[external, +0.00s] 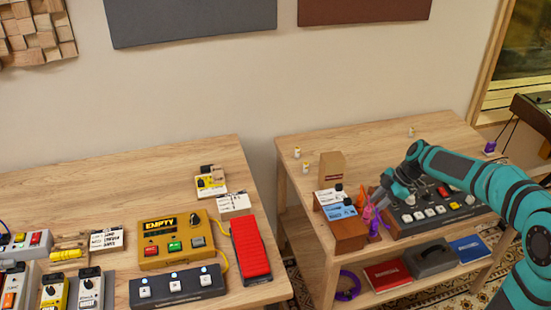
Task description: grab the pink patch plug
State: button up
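A small pink plug (368,213) stands on the right-hand table, at the right end of a brown box with white and blue panels (345,226). An orange plug (361,198) is just behind it and a purple plug (375,226) just in front. My arm reaches in from the right. My gripper (377,195) points left and down, close beside the pink and orange plugs. Its fingers are small and dark here, so I cannot tell whether they touch a plug or how far apart they are.
A dark mixer-like unit (428,214) with knobs and pads lies under my arm. A brown upright box (332,165) and small white-and-yellow bottles (305,168) stand behind. The left table holds a yellow device (172,240) and a red pedal (250,249). A gap separates the tables.

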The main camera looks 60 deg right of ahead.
aim_at(370, 210)
jog(key=shift+x, duration=3.45)
jog(key=shift+d, duration=0.15)
grip_shut()
jog(key=shift+r, duration=0.15)
